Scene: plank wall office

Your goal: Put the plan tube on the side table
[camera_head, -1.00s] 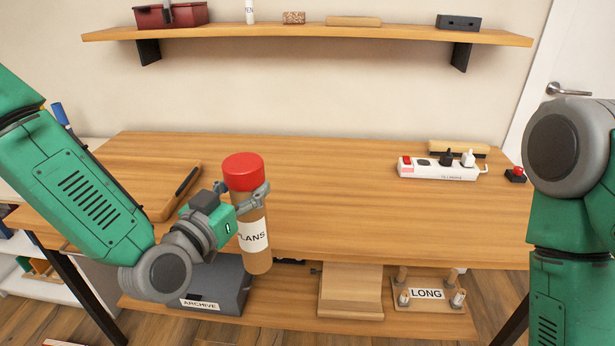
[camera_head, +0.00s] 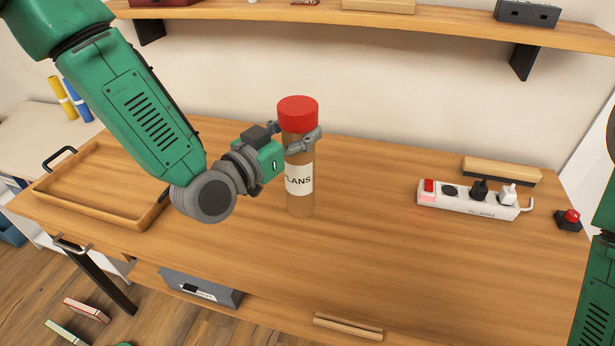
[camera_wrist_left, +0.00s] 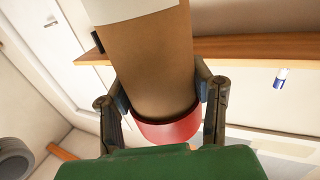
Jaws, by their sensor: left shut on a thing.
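The plan tube (camera_head: 300,200) is a brown cylinder with a red cap and a white label reading "LANS" in part. It is upright. My left gripper (camera_head: 302,142) is shut around it just under the cap, and it appears in front of the desk top. In the left wrist view the tube (camera_wrist_left: 150,60) lies between both fingers, with the red cap beyond them. A pale surface (camera_head: 25,135) at the far left, probably the side table, holds yellow and blue rolls. My right gripper is out of view; only part of my right arm shows at the right edge.
The wooden desk (camera_head: 400,270) is mostly bare. A wooden tray (camera_head: 100,180) with dark handles sits on its left end. A power strip (camera_head: 470,203), a wooden block (camera_head: 500,170) and a red-button box (camera_head: 568,220) are at the right. A shelf (camera_head: 400,22) runs above. Books (camera_head: 85,310) lie on the floor.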

